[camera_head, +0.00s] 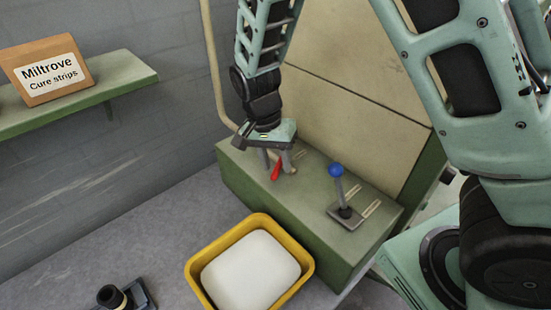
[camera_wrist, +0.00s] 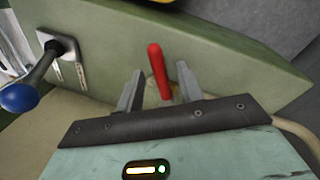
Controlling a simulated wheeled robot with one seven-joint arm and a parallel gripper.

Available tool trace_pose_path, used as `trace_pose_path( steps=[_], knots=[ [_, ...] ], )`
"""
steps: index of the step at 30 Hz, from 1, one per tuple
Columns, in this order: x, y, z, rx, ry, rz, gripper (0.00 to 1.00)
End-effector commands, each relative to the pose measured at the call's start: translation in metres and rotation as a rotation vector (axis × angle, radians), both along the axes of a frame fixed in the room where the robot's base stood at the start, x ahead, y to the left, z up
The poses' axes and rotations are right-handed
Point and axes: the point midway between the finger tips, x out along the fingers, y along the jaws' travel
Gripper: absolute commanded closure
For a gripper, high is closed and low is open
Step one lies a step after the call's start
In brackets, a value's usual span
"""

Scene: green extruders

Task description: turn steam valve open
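The steam valve shows as a red handle (camera_head: 276,172) on top of the green machine housing (camera_head: 240,178), with a pale fitting at its base. In the wrist view the red handle (camera_wrist: 158,70) appears between the two grey fingers of my gripper (camera_wrist: 158,88), with a gap on each side. My gripper (camera_head: 276,160) is open and points down close over the housing top. I cannot tell whether either finger touches the handle. The fingers and gripper body hide part of the valve.
A lever with a blue knob (camera_head: 336,171) stands on the housing right of the valve. A yellow tub (camera_head: 193,272) with white contents sits in front. A shelf (camera_head: 128,78) holds a Miltrove box (camera_head: 47,68). A pipe (camera_head: 212,60) runs behind my gripper.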

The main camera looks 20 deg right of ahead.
Motion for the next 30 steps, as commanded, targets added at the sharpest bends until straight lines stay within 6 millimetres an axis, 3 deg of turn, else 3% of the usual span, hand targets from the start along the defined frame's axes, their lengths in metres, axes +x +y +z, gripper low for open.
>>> trace_pose_path(
  steps=[5,9,10,22,30],
  knots=[
    [0.0,0.0,-0.0001,0.0,0.0,0.0,0.63],
    [-0.0001,-0.0001,0.0,0.0,0.0,0.0,0.96],
    [-0.0001,-0.0001,0.0,0.0,0.0,0.0,1.0],
    [-0.002,-0.0019,0.0005,-0.001,0.001,0.047,1.0],
    [-0.0078,-0.0082,0.001,0.0,-0.001,0.218,1.0]
  ],
)
